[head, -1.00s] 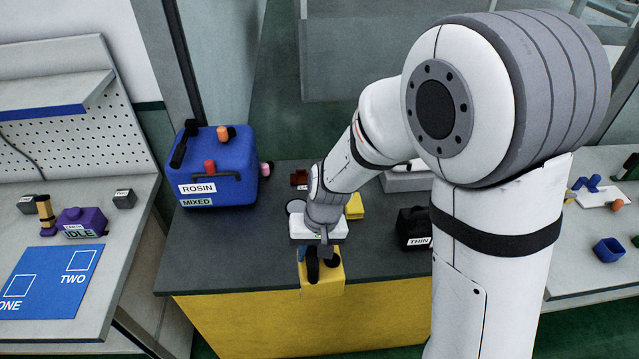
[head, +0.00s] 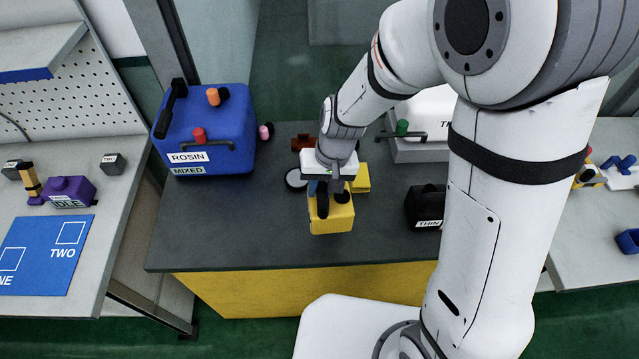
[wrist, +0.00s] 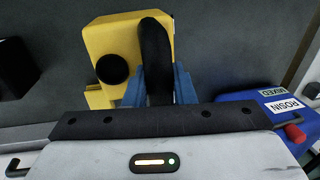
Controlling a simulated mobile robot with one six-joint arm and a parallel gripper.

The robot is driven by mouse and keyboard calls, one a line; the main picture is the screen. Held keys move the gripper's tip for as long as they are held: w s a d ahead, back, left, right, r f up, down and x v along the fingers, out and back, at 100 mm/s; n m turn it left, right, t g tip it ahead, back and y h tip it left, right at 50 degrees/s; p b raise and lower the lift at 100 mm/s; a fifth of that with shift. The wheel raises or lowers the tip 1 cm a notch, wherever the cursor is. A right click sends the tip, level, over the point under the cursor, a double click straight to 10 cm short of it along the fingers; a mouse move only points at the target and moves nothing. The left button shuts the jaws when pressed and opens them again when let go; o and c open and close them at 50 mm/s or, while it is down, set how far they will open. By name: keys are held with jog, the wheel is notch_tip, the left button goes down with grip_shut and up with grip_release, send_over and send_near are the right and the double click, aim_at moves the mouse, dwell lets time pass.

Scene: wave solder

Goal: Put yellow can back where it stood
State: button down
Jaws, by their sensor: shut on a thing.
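My gripper (head: 322,188) is shut on the black handle of the yellow can (head: 332,218). In the wrist view the two blue fingers of my gripper (wrist: 160,85) stand on either side of that handle, and the yellow can (wrist: 118,42) shows its round black cap. In the head view the can is over the dark bench top (head: 250,245), inside its front edge. I cannot tell whether its base touches the bench. The spot where it stood is not marked in view.
Another yellow block (head: 361,178) is close behind the can. A round pale disc (head: 296,180) and a dark red piece (head: 303,143) lie nearby. A blue ROSIN container (head: 207,130) stands left, a black THIN can (head: 425,207) right. The front left of the bench top is clear.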

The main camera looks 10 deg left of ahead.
jog(key=shift+s+f+b, duration=0.1)
jog(key=shift+f+b, duration=2.55)
jog(key=shift+f, duration=0.2)
jog(key=shift+f+b, duration=0.6)
jog(key=shift+f, duration=0.05)
jog(key=shift+c, duration=1.6)
grip_release()
jog(key=shift+r, duration=0.2)
jog(key=shift+r+p, duration=2.6)
jog(key=shift+r, duration=0.75)
jog(key=s+d+r+m+t+h, duration=0.1)
jog(key=s+d+r, duration=0.3)
jog(key=d+r, duration=0.4)
jog(key=s+d+r+m+t+h, duration=0.1)
jog(key=s+d+r+m+t, duration=0.1)
jog(key=d+r, duration=0.6)
jog(key=s+d+t, duration=0.1)
jog(key=s+d, duration=0.1)
jog(key=d, duration=0.4)
jog(key=shift+d+r+b, duration=0.2)
jog(key=shift+d+b, duration=0.15)
jog(key=shift+d, duration=0.05)
